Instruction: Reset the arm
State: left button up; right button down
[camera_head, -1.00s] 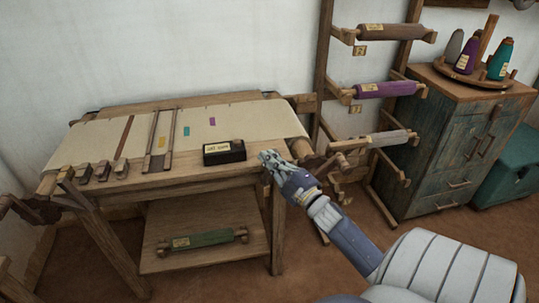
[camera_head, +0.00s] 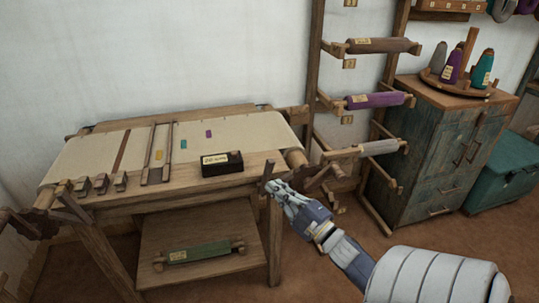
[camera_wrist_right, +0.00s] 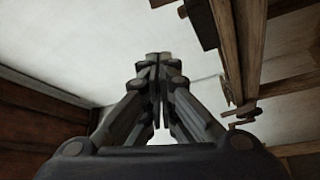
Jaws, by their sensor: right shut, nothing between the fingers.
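My right gripper (camera_head: 277,189) is shut and empty in the head view. It is in front of the loom's right front corner, to the right of and lower than the small black box. In the right wrist view its two fingers (camera_wrist_right: 158,62) are together with nothing between them, pointing at a pale wall. My left gripper is not in view. The loom (camera_head: 100,205) is a wooden table with cream cloth (camera_head: 222,138) stretched over it. The small black box (camera_head: 222,168) with a pale label sits on its front right part.
A wooden rack (camera_head: 318,75) with rollers, one purple (camera_head: 375,100), stands right of the loom. A cabinet (camera_head: 425,150) bears yarn cones, with a teal chest (camera_head: 500,175) beside it. A green roller (camera_head: 200,252) lies on the loom's lower shelf. Floor in front is clear.

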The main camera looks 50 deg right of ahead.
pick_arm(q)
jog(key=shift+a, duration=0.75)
pick_arm(e)
jog(key=shift+s+d+f, duration=0.1)
jog(key=shift+s, duration=0.1)
